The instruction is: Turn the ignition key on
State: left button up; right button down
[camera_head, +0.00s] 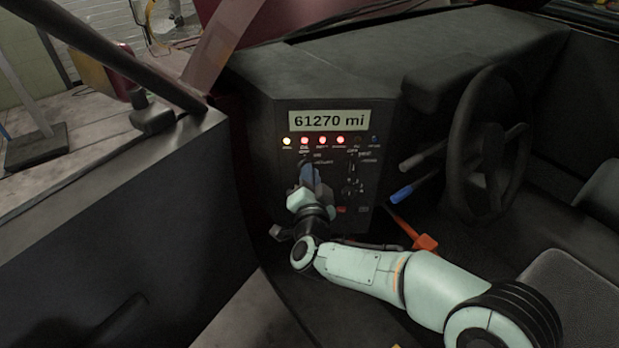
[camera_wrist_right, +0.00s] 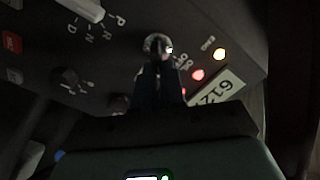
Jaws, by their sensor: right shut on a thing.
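The dark dash panel (camera_head: 285,120) holds the ignition key in its lock at the panel's left side. In the right wrist view the round metal ignition switch (camera_wrist_right: 158,43) shows just beyond my fingertips. My right gripper (camera_head: 309,176) reaches to the panel from below and is shut on the key. It also shows in the right wrist view (camera_wrist_right: 158,75), with its dark fingers together at the switch. The fingers hide most of the key, so I cannot tell its exact angle. My left gripper is not in view.
The display (camera_head: 328,120) reads 61270 mi, above one yellow light (camera_head: 286,141) and several red lights lit. A gear selector (camera_wrist_right: 82,9) and a knob (camera_wrist_right: 68,78) are near the switch. The steering wheel (camera_head: 488,145), a blue-tipped lever (camera_head: 402,194) and an orange lever (camera_head: 424,242) stand to the right.

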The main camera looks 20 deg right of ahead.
dwell(0.3)
jog(key=c, duration=1.2)
grip_release()
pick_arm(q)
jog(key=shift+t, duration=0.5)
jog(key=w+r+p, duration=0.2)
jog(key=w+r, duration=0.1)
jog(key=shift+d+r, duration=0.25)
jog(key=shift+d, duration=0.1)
pick_arm(e)
jog(key=v, duration=1.3)
jog(key=shift+s, duration=0.2)
jog(key=shift+a, duration=0.1)
